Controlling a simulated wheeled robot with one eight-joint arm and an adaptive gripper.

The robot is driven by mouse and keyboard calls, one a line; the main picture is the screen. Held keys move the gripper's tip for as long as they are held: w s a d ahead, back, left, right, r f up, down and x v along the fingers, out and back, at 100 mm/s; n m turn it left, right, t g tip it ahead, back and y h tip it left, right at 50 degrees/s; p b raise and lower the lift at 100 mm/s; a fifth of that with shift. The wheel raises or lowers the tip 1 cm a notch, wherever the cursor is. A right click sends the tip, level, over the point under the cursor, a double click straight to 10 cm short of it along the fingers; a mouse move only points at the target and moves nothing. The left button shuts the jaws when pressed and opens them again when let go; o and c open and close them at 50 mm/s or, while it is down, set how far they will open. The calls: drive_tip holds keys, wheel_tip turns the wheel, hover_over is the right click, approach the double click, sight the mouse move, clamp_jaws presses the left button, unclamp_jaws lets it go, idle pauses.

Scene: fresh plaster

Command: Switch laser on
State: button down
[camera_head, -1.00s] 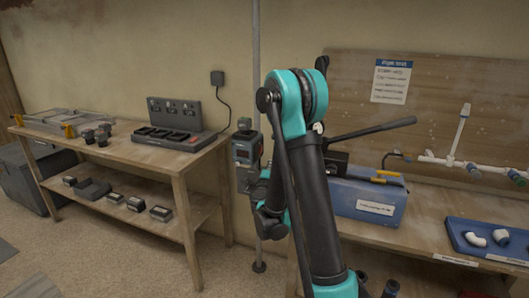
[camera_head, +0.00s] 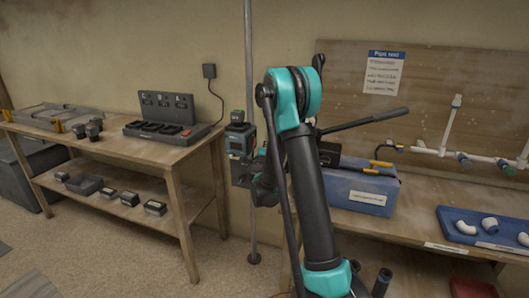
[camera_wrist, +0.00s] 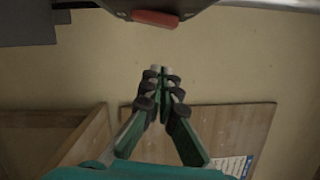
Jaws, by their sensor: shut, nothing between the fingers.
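The laser (camera_head: 240,143), a small dark box with a teal front, is clamped on a grey vertical pole (camera_head: 250,70) between two benches in the head view. A dark bracket or box sits just below it on the pole. My gripper's wrist part shows just right of and below the laser, mostly behind my arm; its fingertips cannot be made out there. In the wrist view my gripper (camera_wrist: 162,72) is shut and empty, its green fingers with dark pads together. A dark shape with a red part (camera_wrist: 155,18) lies beyond the tips; I cannot tell what it is.
The left bench (camera_head: 110,148) carries a charger (camera_head: 160,130) and small dark items. The right bench (camera_head: 425,225) holds a blue toolbox (camera_head: 362,188) and a blue tray (camera_head: 480,232) with pipe fittings. A backboard with a notice (camera_head: 384,72) stands behind it.

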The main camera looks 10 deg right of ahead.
sight(254, 142)
drive_tip(key=shift+w+a+r, duration=0.15)
drive_tip(key=shift+w+a, duration=0.1)
drive_tip(key=shift+a, duration=0.3)
drive_tip(key=shift+w+a+r, duration=0.1)
drive_tip(key=shift+w+a, duration=0.15)
drive_tip(key=shift+a, duration=0.35)
drive_tip(key=shift+w+a+r, duration=0.15)
drive_tip(key=shift+w+a, duration=0.1)
drive_tip(key=shift+a, duration=0.3)
